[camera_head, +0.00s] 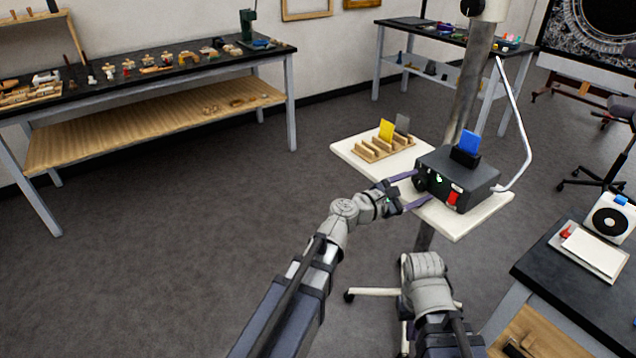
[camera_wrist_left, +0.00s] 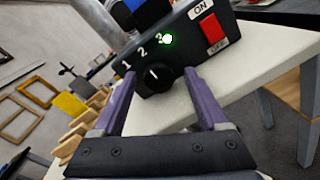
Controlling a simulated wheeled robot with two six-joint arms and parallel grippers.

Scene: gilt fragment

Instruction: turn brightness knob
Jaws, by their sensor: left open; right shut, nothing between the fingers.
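The black box (camera_head: 478,190) with the brightness knob stands on a white shelf. In the left wrist view the knob (camera_wrist_left: 157,79) is round and black with a short white mark, below the printed 1, 2, 3. A green light (camera_wrist_left: 167,39) glows beside the 3. My left gripper (camera_head: 414,189) is open at the box's front. Its two purple fingers lie either side of the knob, with gaps visible; whether either touches it I cannot tell. My right arm shows low in the head view, but its gripper fingers are not visible.
A red switch (camera_wrist_left: 211,29) sits right of the knob, between ON and OFF labels. A blue slide (camera_head: 469,142) stands in the box's top. A wooden rack (camera_head: 370,152) with yellow and grey slides shares the white shelf (camera_head: 458,229). A metal pole rises behind the box.

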